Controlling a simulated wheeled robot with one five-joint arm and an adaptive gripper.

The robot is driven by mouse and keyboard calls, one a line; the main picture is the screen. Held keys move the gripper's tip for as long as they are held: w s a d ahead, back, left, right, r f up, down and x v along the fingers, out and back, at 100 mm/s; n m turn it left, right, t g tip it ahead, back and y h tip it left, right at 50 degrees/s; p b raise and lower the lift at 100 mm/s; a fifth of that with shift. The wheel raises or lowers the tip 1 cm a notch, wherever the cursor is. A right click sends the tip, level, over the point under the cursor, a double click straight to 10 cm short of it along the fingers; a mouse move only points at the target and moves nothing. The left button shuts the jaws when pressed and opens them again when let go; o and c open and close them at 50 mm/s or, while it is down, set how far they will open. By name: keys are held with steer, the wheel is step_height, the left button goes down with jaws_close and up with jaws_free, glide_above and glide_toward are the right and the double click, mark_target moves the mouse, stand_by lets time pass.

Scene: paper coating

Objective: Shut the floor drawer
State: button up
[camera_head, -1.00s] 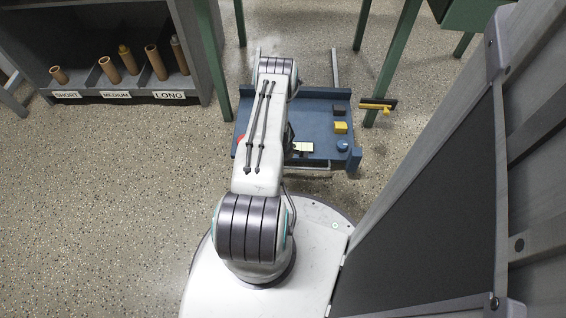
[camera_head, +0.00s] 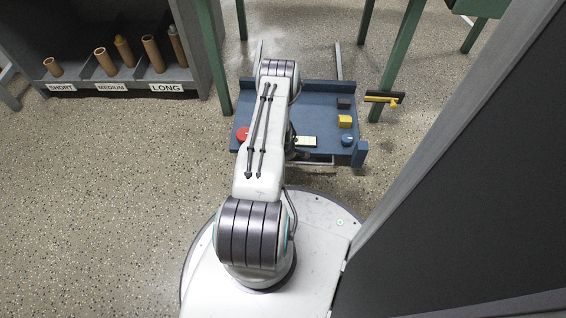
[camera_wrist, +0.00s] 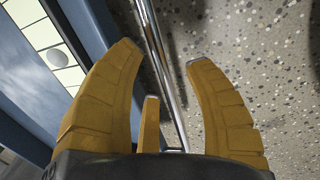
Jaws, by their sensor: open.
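The blue floor drawer (camera_head: 320,99) stands pulled out on its rails at floor level in the head view, with my arm reaching across it. In the wrist view, the drawer's blue wall (camera_wrist: 91,22) runs along the left. A shiny metal bar (camera_wrist: 155,45), seemingly the drawer's handle, runs between my gripper's fingers. My gripper (camera_wrist: 158,58) is open, its yellow fingers spread on either side of the bar. Whether they touch it I cannot tell. The gripper is hidden behind my arm in the head view.
The drawer holds a red item (camera_head: 242,134), a yellow block (camera_head: 345,121), a dark block (camera_head: 344,103) and a blue round piece (camera_head: 347,140). Green legs (camera_head: 393,62) stand behind it. A shelf with tubes (camera_head: 152,54) is at left, a dark panel (camera_head: 470,190) at right. Speckled floor is free at left.

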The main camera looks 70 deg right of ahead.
steer(key=shift+d+f, duration=0.1)
steer(key=shift+f, duration=0.2)
jaws_close()
stand_by(0.4)
stand_by(0.4)
